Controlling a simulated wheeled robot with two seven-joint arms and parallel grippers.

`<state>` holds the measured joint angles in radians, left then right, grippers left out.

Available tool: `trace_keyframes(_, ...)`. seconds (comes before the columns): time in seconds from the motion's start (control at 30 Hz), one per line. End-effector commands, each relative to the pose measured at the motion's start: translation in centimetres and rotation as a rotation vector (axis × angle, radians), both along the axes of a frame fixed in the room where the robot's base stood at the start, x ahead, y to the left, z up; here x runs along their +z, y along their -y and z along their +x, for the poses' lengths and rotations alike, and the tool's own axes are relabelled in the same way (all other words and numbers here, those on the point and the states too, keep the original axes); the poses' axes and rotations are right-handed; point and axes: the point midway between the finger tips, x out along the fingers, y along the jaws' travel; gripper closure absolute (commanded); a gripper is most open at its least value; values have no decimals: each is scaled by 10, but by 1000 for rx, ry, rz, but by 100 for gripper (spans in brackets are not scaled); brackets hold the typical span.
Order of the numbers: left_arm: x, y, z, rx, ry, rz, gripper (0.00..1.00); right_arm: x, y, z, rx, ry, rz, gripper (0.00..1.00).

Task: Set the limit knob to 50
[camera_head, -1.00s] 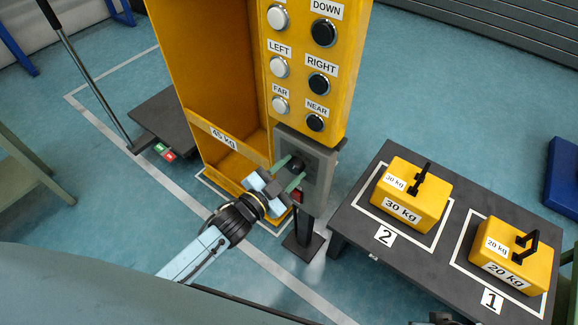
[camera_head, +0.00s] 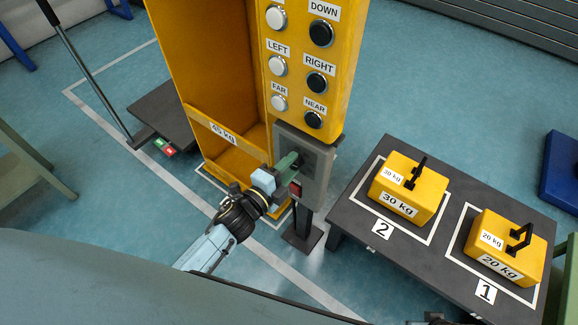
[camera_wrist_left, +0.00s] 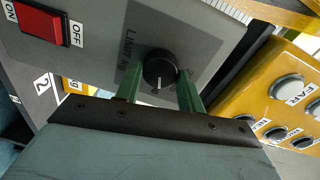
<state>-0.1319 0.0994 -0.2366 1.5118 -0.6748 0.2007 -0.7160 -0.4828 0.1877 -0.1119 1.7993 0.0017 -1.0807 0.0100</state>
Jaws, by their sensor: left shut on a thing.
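The limit knob (camera_wrist_left: 159,70) is a round black dial with a white pointer line, on the face of a grey box (camera_wrist_left: 215,25). In the left wrist view its pointer is toward the bottom of the picture; the label beside it is partly hidden and no scale numbers can be read. My left gripper (camera_head: 290,163) is at the grey box (camera_head: 322,160), its green fingers on either side of the knob and shut on it. The right gripper cannot be made out in the head view.
A red ON/OFF switch (camera_wrist_left: 45,22) is on the same box. A yellow button panel (camera_head: 300,75) stands directly above it. A dark table (camera_head: 350,215) with 30 kg (camera_head: 408,188) and 20 kg (camera_head: 503,247) weights is to the right. A yellow cabinet (camera_head: 205,60) stands behind.

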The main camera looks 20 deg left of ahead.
Motion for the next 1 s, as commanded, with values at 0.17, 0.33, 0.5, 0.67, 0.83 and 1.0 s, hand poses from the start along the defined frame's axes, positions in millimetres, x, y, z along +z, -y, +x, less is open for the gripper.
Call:
trace_keyframes(0.17, -1, 0, -1, 0, 27, 81, 84, 3, -1, 1, 2, 5, 2, 64)
trace_keyframes(0.33, -1, 0, 0, 2, 43, 124, 84, 5, -2, 2, 2, 4, 1, 64)
trace_keyframes(0.5, -1, 0, 0, 1, 50, 143, 84, 6, -3, 1, 2, 0, 3, 64)
trace_keyframes(0.67, -1, 0, 0, 1, 50, 145, 84, 6, -5, 1, 0, 2, 6, 64)
trace_keyframes(0.83, -1, 0, 0, 1, 50, 144, 84, 6, -6, 2, -1, 4, 9, 64)
trace_keyframes(1.0, -1, 0, 0, 1, 50, 144, 45, 6, -6, 2, -1, 5, 9, 64)
